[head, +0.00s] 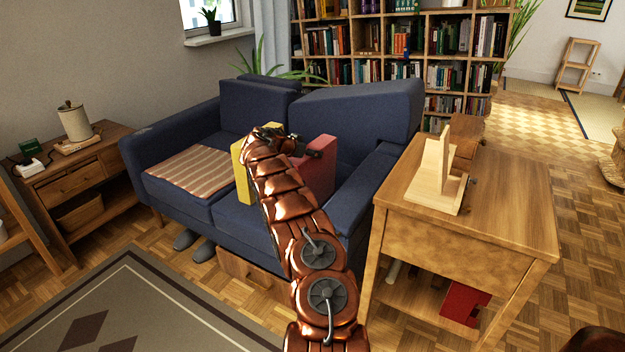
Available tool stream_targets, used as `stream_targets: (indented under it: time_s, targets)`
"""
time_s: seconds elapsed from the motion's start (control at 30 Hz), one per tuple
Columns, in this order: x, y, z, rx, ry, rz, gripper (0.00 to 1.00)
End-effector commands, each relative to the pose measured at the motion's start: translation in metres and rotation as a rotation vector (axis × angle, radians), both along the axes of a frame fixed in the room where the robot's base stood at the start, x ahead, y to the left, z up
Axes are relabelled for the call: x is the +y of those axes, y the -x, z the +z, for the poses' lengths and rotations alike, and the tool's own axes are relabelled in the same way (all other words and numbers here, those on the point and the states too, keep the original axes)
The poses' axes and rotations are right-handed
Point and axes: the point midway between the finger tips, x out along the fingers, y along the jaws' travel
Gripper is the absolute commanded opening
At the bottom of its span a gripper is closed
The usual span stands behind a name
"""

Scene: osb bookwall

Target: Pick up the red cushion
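The red cushion (321,178) stands on the right seat of the blue sofa (222,215), near the right armrest. My arm reaches over the sofa seat and covers the cushion's left part. My gripper (312,152) is at the upper part of the red cushion in the picture. It is small and partly hidden by my own arm. I cannot tell whether its fingers touch the cushion or are open or shut.
A yellow cushion (241,175) stands left of my arm on the sofa. A striped blanket (194,171) lies on the left seat. A wooden table (500,225) with a wooden stand (436,180) is close on the right. A patterned rug (130,305) covers the floor in front.

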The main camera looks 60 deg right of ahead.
Motion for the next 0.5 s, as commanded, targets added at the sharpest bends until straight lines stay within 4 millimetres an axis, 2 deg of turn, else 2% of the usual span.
stream_targets:
  time_s: [0.07, 0.43, 0.5]
  targets:
    - [-0.0001, 0.0002, 0.0, 0.0, 0.0, -0.001, 0.42]
    - [0.0, 0.0003, -0.0003, 0.0, 0.0, -0.001, 0.03]
    - [-0.0002, 0.0003, 0.0002, 0.001, 0.001, -0.001, 0.0]
